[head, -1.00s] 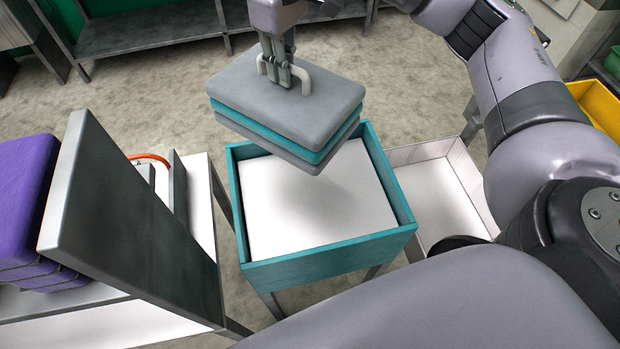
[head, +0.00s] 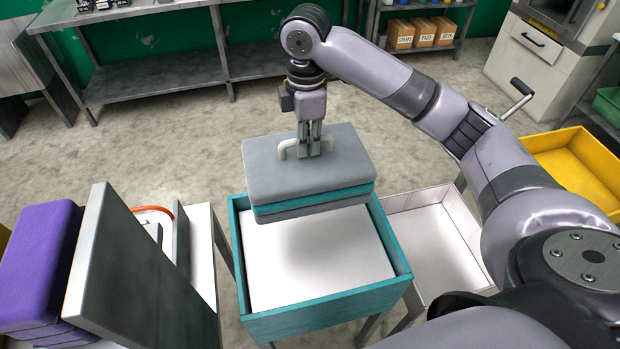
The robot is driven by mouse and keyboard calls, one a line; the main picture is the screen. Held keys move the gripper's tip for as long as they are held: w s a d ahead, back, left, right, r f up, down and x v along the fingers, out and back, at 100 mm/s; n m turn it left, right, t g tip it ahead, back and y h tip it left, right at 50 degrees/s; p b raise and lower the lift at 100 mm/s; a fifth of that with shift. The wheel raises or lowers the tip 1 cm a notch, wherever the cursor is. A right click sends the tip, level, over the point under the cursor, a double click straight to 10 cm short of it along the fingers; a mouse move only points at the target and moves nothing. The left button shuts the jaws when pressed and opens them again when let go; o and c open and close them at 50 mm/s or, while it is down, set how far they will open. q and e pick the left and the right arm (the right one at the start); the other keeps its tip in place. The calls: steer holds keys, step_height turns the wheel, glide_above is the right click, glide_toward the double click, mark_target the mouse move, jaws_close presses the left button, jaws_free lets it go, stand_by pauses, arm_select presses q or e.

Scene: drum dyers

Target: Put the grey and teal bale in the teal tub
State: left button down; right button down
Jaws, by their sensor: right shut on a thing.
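The grey and teal bale (head: 280,173) has grey layers with a teal layer between them and a pale handle on top. My right gripper (head: 314,152) is shut on that handle and holds the bale over the far part of the teal tub (head: 330,313). The bale hides part of the tub's far rim. The tub has teal walls and a white inside, with a soft shadow in it; nothing else shows inside. My left gripper is not in view.
A white tub (head: 395,195) stands right of the teal one, and a yellow tub (head: 572,155) is farther right. At left, a grey upright panel (head: 140,270) stands beside purple bales (head: 40,255). A metal bench (head: 150,80) runs along the back; open floor lies before it.

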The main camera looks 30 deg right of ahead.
mark_target(307, 164)
step_height(307, 164, down, 18)
steer(key=p, duration=0.3)
steer(key=shift+f, duration=0.15)
steer(key=shift+w, duration=0.1)
steer(key=c, duration=2.1)
jaws_free()
steer(key=shift+f, duration=0.2)
steer(key=o, duration=0.5)
steer(key=shift+s, duration=0.2)
steer(key=shift+c, duration=0.2)
steer(key=shift+r, duration=0.15)
step_height(307, 164, up, 12)
steer(key=shift+f+b, duration=0.1)
steer(key=shift+b, duration=0.9)
